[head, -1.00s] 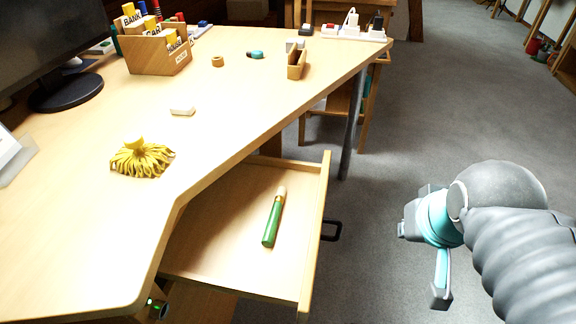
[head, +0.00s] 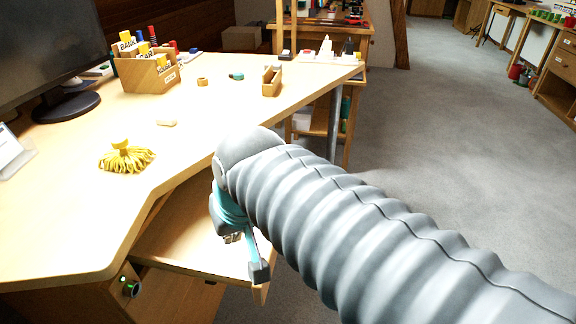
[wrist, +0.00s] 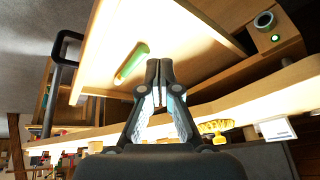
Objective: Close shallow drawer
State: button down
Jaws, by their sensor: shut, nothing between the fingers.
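The shallow drawer (head: 190,250) stands pulled out from under the desk; its far part is hidden behind my arm in the head view. In the wrist view the drawer's inside (wrist: 185,45) shows, with a green tube-like item (wrist: 131,62) lying in it and the dark handle (wrist: 62,48) on its front at the left. My gripper (wrist: 158,65) is shut and empty. In the head view my gripper (head: 258,270) appears over the drawer's front part. I cannot tell whether it touches the drawer.
A round fitting with a green light (head: 131,289) sits below the desk edge.

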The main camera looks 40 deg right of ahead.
jog(key=w+d+m+y+b, duration=0.1)
jog(key=w+d+m, duration=0.1)
jog(key=d+m, duration=0.3)
jog(key=w+d+m+g+y+b, duration=0.1)
jog(key=w+d+m, duration=0.2)
jog(key=d+m, duration=0.2)
jog(key=w+d+r+m+y+b, duration=0.1)
jog(key=w+d+m, duration=0.1)
jog(key=d+m, duration=0.3)
jog(key=shift+w+d+m+y, duration=0.15)
jog(key=shift+d+m, duration=0.05)
jog(key=shift+d, duration=0.35)
jog(key=shift+w+d+m+y, duration=0.1)
jog(key=shift+d+m+y, duration=0.1)
jog(key=shift+d, duration=0.35)
jog(key=s+d+m+t+y+b, duration=0.25)
jog(key=d+m, duration=0.75)
jog(key=d, duration=0.8)
jog(key=w+r+x, duration=0.1)
jog(key=x, duration=1.1)
jog(key=shift+w+a+b, duration=0.2)
jog(key=shift+a+b, duration=0.25)
jog(key=shift+a, duration=0.1)
